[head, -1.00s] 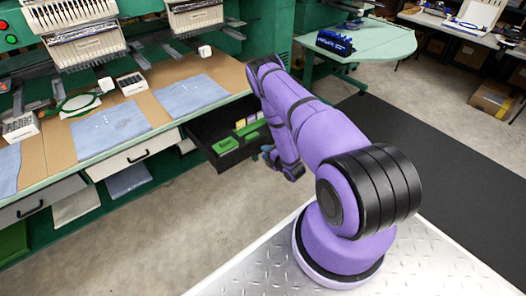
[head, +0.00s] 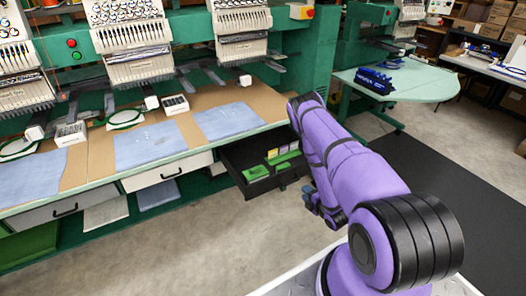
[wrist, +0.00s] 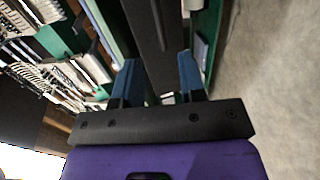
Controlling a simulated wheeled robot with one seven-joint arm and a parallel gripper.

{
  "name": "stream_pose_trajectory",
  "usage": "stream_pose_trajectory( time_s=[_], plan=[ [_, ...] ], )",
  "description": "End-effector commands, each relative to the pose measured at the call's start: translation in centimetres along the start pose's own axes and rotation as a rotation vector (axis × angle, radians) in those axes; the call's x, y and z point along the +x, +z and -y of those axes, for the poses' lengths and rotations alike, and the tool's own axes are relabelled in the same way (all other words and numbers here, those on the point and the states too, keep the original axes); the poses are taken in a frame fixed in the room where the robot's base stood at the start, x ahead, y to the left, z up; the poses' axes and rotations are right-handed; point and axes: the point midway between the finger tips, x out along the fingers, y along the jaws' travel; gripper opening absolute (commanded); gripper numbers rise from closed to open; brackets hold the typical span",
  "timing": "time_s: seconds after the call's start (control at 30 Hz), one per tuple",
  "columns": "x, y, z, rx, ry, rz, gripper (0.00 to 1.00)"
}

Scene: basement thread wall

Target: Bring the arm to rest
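My purple arm (head: 365,185) reaches out from its base at the lower right. It is bent, with its end hanging down in front of the open drawer. My gripper (head: 313,199) is small in the head view, to the right of the drawer. In the wrist view my gripper (wrist: 160,78) shows two blue fingers set apart, with nothing held between them. A dark drawer part lies beyond the fingers.
The open black drawer (head: 236,175) holds green items and sticks out of the green embroidery bench. Blue cloths (head: 228,120) lie on the bench top. A pale green side table (head: 425,84) carries a blue object (head: 374,80). Floor is clear around the arm.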

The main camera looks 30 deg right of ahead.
Motion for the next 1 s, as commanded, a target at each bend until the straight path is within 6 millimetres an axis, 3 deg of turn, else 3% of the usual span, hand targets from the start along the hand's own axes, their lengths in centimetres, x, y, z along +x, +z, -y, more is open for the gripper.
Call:
stream_pose_trajectory(
  time_s=[0.2, 0.37, 0.7, 1.0],
  plan=[
    [0.3, 0.1, -0.4, 0.003, -0.001, 0.002, 0.38],
    [2.5, 0.4, -3.3, 0.032, -0.022, 0.019, 0.38],
    [8.1, 0.9, -14.4, 0.181, -0.115, 0.106, 0.38],
    [9.9, -0.1, -24.8, 0.344, -0.184, 0.187, 0.38]
  ],
)
